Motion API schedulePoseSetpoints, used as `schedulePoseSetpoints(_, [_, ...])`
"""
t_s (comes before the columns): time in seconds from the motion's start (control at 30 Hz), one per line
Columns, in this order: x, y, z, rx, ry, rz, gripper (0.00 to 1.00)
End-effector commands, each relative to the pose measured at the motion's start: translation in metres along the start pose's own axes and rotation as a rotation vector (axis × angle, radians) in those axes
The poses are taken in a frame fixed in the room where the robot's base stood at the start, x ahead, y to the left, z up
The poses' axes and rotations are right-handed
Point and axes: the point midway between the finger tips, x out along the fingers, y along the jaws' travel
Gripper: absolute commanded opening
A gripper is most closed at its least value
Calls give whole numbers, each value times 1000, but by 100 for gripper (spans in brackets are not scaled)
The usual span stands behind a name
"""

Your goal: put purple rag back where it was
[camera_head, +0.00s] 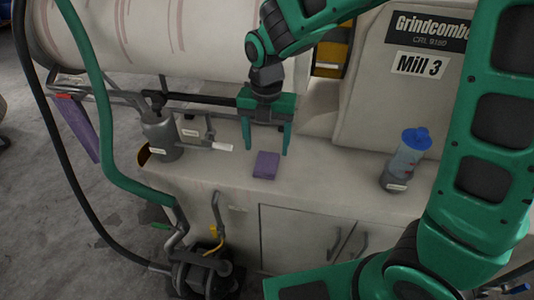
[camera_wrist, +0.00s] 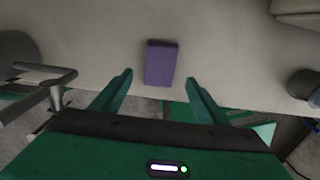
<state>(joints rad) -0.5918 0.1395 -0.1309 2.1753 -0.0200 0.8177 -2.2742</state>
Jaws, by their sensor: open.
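A folded purple rag (camera_head: 266,165) lies flat on the pale counter (camera_head: 320,190), near its front edge. My gripper (camera_head: 266,149) is open, its two green fingers pointing down over the counter at the rag. In the wrist view the rag (camera_wrist: 161,62) shows centred between and just beyond the open fingertips (camera_wrist: 159,77). Nothing is held. I cannot tell exactly how high the fingertips are above the rag. A second purple cloth-like piece (camera_head: 78,128) hangs from the rail at the far left.
A grey can (camera_head: 160,137) stands left of my gripper, with a metal handle or valve with a white tag (camera_head: 208,145) beside it. A bottle with a blue cap (camera_head: 405,160) stands at the right. Cabinet doors (camera_head: 310,240) are below. The counter between rag and bottle is clear.

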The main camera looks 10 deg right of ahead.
Motion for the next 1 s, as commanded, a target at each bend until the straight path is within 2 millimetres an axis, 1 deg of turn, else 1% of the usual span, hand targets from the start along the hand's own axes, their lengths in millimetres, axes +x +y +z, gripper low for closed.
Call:
schedulePoseSetpoints(0.03, [-11, 1, 1, 0, -3, 4, 68])
schedulePoseSetpoints(0.1, [-24, 1, 1, 0, -3, 3, 68])
schedulePoseSetpoints(0.2, [-39, 0, 0, 0, -2, 2, 68])
schedulePoseSetpoints(0.33, [-52, 1, 0, -1, -1, 2, 68])
schedulePoseSetpoints(0.5, [-58, 0, 0, -1, 0, 0, 68])
schedulePoseSetpoints(1.0, [-58, 0, 0, -1, 0, 0, 68])
